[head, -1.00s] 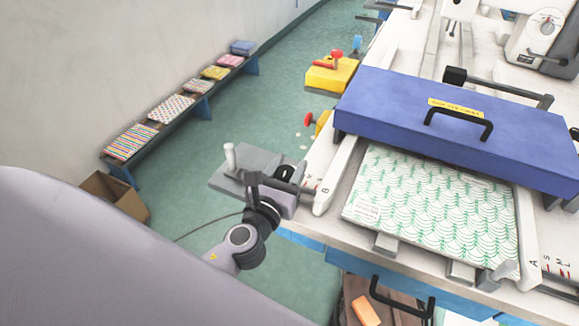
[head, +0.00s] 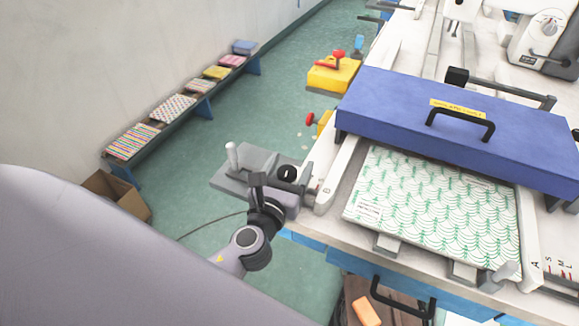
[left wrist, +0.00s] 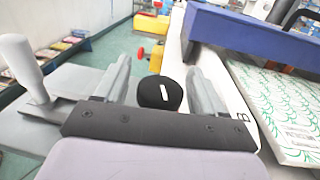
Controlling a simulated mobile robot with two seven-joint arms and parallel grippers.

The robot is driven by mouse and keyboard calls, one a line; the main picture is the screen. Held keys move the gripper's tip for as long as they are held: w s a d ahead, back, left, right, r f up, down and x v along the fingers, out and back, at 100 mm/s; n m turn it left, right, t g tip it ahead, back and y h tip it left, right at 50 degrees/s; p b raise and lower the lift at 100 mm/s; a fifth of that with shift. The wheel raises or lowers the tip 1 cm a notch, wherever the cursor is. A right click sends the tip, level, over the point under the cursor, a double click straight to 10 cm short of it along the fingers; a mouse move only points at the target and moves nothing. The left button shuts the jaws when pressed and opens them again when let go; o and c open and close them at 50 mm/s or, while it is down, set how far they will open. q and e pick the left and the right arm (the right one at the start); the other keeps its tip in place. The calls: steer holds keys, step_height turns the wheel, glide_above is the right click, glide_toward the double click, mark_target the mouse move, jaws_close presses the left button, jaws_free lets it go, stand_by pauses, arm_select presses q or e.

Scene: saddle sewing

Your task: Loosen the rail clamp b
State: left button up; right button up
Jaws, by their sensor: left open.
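The rail clamp b is a round black knob (head: 288,173) with a white line on top, beside the end of the white rail marked B (head: 331,180). My left gripper (head: 281,184) is open around or just above the knob, with a visible gap to each finger. How deep the fingers reach is unclear. My right gripper is not in view.
A grey plate with a white upright handle (head: 231,157) stands left of the knob. A blue cover (head: 455,125) with a black handle spans the rails. A green-patterned panel (head: 430,210) lies between them. A yellow block with a red lever (head: 334,75) is behind.

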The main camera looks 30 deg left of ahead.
arm_select(q)
steer(key=s, duration=0.3)
steer(key=s+d+b, duration=0.1)
steer(key=s, duration=0.1)
steer(key=shift+s+f, duration=0.1)
steer(key=shift+s, duration=0.95)
